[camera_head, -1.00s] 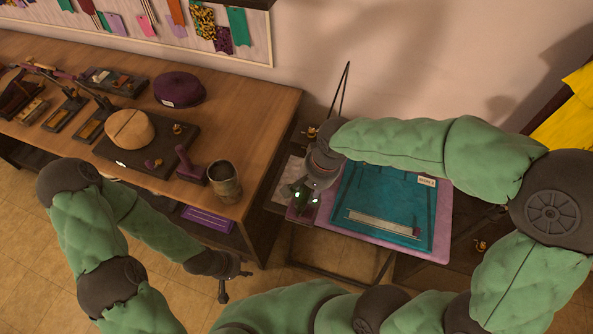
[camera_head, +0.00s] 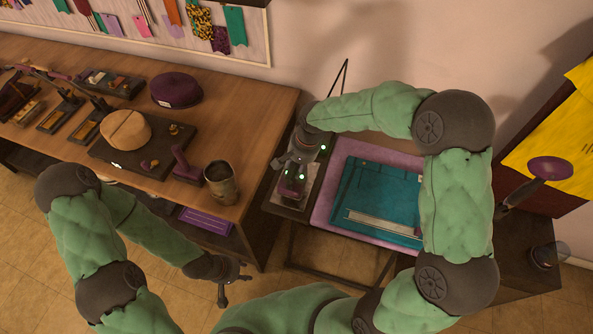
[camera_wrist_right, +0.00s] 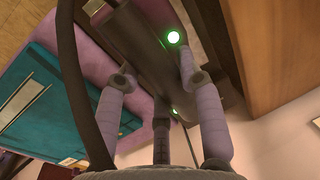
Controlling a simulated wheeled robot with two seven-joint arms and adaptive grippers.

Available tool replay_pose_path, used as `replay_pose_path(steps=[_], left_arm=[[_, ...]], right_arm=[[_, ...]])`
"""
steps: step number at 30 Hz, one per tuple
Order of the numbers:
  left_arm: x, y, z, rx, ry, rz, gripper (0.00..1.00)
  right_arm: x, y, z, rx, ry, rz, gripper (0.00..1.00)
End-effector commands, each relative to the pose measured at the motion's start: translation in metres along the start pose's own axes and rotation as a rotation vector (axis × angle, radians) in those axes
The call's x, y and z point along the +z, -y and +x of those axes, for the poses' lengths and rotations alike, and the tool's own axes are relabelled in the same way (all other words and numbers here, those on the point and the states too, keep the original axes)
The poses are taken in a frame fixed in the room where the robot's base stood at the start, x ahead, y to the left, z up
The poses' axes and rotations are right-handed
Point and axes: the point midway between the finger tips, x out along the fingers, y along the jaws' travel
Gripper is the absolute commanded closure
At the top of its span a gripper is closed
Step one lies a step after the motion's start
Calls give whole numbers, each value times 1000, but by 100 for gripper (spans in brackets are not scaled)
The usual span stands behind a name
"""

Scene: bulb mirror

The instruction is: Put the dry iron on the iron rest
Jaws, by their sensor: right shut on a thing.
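My right gripper (camera_head: 292,172) is shut on the dry iron (camera_head: 291,188), a dark body with purple parts and green lights beside it. It is over the left end of the ironing table. The iron rest seems to be the pale grey plate (camera_head: 314,183) by the board's left edge, partly hidden by the gripper. I cannot tell whether the iron touches anything below. My left gripper (camera_head: 234,284) hangs open and empty, in front of the wooden bench.
A dark cable hangs near my right gripper.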

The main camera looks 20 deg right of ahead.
Motion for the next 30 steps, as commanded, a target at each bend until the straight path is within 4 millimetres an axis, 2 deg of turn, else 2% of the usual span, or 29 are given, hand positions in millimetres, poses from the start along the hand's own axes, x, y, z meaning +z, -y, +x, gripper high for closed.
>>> replay_pose_path(steps=[5,13,26,27,28,30], left_arm=[[0,0,1,0,0,0,60],[0,3,8,0,0,0,60],[0,4,11,0,0,0,60],[0,4,10,0,0,0,60],[0,4,10,0,0,0,60],[0,4,10,0,0,0,60]], right_arm=[[-6,2,6,-3,-4,1,93],[-8,-3,36,-3,-4,2,93],[-7,-4,41,-3,-4,1,93],[-6,-5,41,-1,-1,1,51],[-6,-5,41,-1,-1,1,43],[-6,-5,41,-1,-1,1,39]])
